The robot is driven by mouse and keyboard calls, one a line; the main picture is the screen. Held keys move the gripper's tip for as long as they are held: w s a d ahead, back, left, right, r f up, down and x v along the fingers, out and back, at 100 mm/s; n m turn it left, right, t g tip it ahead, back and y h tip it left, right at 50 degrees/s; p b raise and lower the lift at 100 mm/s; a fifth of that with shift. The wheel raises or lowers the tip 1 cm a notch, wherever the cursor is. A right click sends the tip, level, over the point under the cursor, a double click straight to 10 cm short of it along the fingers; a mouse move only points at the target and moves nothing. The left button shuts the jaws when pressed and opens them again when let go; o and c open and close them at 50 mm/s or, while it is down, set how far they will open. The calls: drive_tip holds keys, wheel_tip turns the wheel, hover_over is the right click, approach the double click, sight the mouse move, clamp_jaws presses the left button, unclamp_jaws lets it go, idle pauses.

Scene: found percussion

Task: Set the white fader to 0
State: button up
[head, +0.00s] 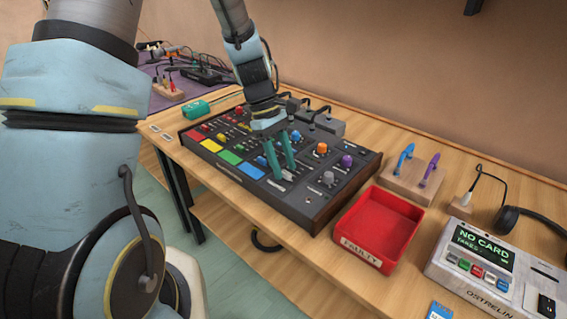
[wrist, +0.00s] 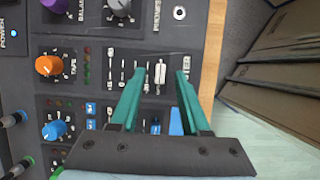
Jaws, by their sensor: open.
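The mixing console (head: 312,214) lies on the wooden bench, with colored pads, knobs and a group of faders. My gripper (head: 286,176) reaches down over the fader area, its two teal fingers apart. In the wrist view my gripper (wrist: 160,74) is open over the fader slots. A blue cap (wrist: 176,120) shows farther down between the fingers. In the head view the fingers hide much of the fader area.
Orange (wrist: 48,66) and blue (wrist: 54,131) knobs stand left of the faders. A red tray (head: 378,224) sits right of the console, near a cable stand (head: 411,182) and a device reading NO CARD (head: 483,247).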

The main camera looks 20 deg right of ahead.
drive_tip(key=shift+s+f, duration=0.1)
drive_tip(key=shift+f, duration=0.2)
clamp_jaws()
idle(1.3)
